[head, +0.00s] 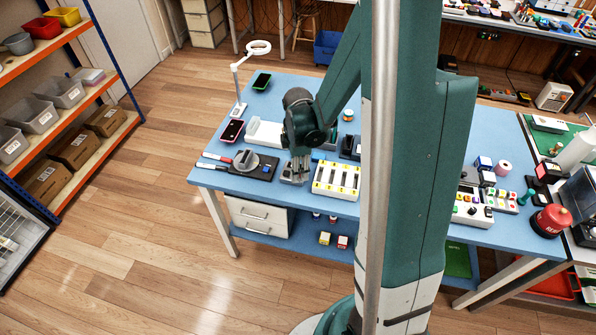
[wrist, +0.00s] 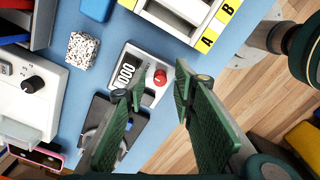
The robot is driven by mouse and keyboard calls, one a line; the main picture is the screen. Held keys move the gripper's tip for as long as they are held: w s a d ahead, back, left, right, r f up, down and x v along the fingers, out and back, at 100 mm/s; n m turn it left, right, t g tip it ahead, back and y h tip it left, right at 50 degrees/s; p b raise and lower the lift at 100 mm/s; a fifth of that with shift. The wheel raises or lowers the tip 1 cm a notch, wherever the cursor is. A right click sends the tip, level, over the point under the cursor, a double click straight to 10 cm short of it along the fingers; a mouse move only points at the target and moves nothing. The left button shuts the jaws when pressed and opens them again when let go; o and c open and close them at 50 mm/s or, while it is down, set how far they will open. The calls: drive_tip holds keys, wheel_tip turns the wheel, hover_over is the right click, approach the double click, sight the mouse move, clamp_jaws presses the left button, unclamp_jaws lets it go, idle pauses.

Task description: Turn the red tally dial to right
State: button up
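The red tally dial (wrist: 160,77) is a small round red knob on a pale grey counter box (wrist: 133,58) with a dark number display, in the wrist view. My gripper (wrist: 161,84) is open, with its two green-padded fingers apart. The dial appears between the fingertips in the picture, with no visible contact; I cannot tell the height gap. The left finger covers part of the box. In the head view my gripper (head: 298,178) points down over the counter box at the table's front edge. The dial itself is too small or hidden to make out there.
A white tray with yellow labels (head: 325,190) stands just right of the gripper. A dark pad with a round grey device (head: 266,171) lies to the left. A speckled block (wrist: 82,48) and a white box with a black knob (wrist: 18,118) are nearby.

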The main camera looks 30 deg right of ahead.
drive_tip(key=shift+f, duration=0.1)
clamp_jaws()
drive_tip(key=shift+m, duration=0.3)
drive_tip(key=shift+m+b, duration=0.9)
drive_tip(key=shift+m, duration=1.1)
unclamp_jaws()
